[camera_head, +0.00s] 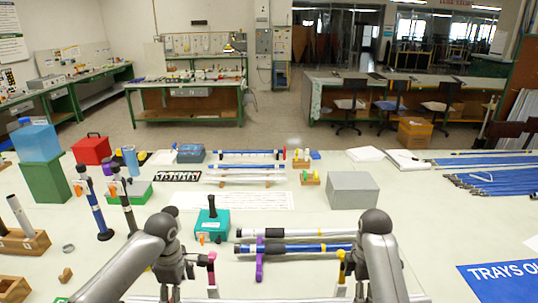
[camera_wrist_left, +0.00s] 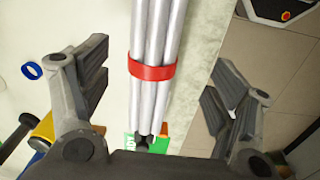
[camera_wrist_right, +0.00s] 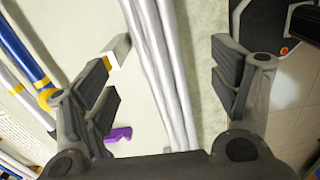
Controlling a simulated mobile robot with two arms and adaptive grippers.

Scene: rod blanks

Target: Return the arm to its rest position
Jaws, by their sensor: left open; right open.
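A bundle of silver rods (camera_wrist_left: 150,30) with a red band (camera_wrist_left: 152,70) lies along the table's front edge; the rods also show in the right wrist view (camera_wrist_right: 165,60). My left gripper (camera_head: 172,278) is open over the bundle; in the left wrist view its fingers (camera_wrist_left: 158,92) stand apart on either side of the rods. My right gripper (camera_head: 362,278) is open too; in the right wrist view its fingers (camera_wrist_right: 165,85) also stand apart, with rods between them in the picture. Height above the rods is hard to tell. Both grippers look empty.
A blue rod (camera_head: 300,248) and a white rod (camera_head: 290,233) lie just beyond, across a purple support (camera_head: 260,262). A teal block (camera_head: 213,224), a grey box (camera_head: 352,190) and upright rods (camera_head: 98,215) stand further back. The table's right front is mostly clear beside a blue sign (camera_head: 505,282).

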